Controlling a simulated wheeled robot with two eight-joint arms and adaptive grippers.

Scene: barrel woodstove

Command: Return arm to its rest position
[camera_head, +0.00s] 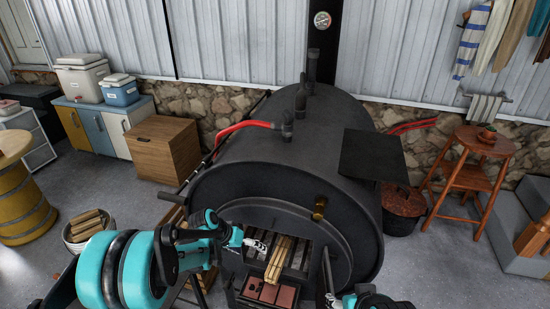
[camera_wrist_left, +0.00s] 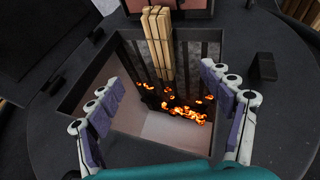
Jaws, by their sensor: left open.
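My left arm comes in from the left in the head view, and its gripper (camera_head: 257,244) is at the front opening of the black barrel stove (camera_head: 265,165). In the left wrist view the left gripper (camera_wrist_left: 163,105) is open, its fingers wide apart with nothing between them. A bundle of split firewood (camera_head: 281,260) lies at the opening, apart from the fingers; it also shows in the left wrist view (camera_wrist_left: 158,40). Glowing embers (camera_wrist_left: 182,112) lie inside the stove. Part of my right gripper (camera_head: 332,298) shows at the bottom edge; its opening is unclear.
A wooden stool (camera_head: 472,165) and a bucket (camera_head: 402,212) stand right of the stove. A wooden cabinet (camera_head: 163,148) stands behind on the left, and a basket of logs (camera_head: 86,230) is on the floor at left. Open floor (camera_head: 455,260) lies at the right.

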